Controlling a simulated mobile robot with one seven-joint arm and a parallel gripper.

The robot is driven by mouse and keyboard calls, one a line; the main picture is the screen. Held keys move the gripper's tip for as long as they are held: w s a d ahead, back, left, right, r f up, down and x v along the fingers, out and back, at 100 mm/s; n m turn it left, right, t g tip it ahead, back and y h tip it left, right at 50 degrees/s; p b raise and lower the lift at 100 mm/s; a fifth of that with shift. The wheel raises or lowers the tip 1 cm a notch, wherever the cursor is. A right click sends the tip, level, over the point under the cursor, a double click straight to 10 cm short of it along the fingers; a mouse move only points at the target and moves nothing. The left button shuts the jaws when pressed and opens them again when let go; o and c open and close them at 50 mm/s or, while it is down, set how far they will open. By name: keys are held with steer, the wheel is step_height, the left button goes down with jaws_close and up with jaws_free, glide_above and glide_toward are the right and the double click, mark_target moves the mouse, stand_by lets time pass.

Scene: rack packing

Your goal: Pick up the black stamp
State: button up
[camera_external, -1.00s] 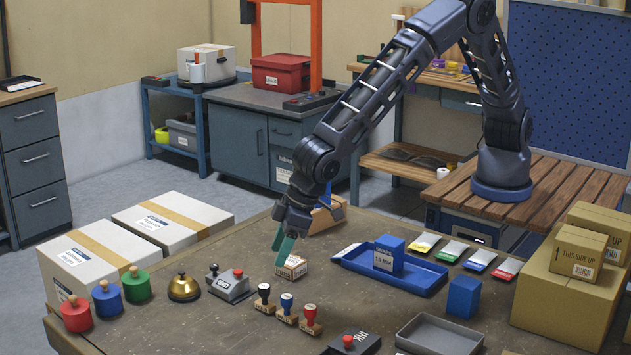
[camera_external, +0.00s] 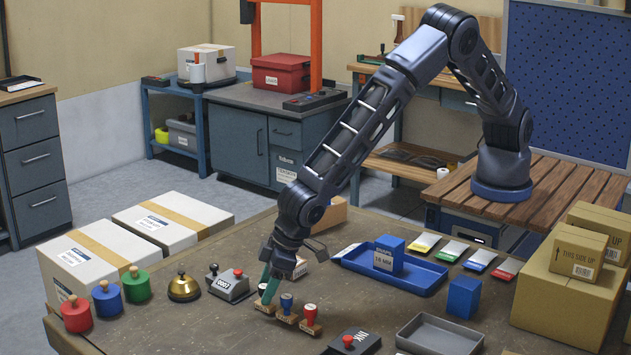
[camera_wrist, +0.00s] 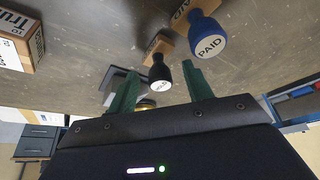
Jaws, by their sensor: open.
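The black stamp (camera_wrist: 160,72) has a dark round knob on a wooden base and stands upright on the table. In the wrist view it lies between and just beyond the green fingertips of my gripper (camera_wrist: 160,85). In the external view my gripper (camera_external: 268,284) is over the black stamp's wooden base (camera_external: 265,306), and its fingers hide most of the stamp. The fingers are apart and the stamp is not clamped.
The blue stamp (camera_external: 286,303), also in the wrist view (camera_wrist: 208,38), stands close beside the black one. The red stamp (camera_external: 310,318) is just past it. A grey numbering device (camera_external: 232,286) and a brass bell (camera_external: 184,288) are to the left. A small carton (camera_external: 300,268) lies behind.

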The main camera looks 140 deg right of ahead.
steer(key=shift+x, duration=1)
steer(key=shift+c, duration=0.3)
steer(key=c, duration=1)
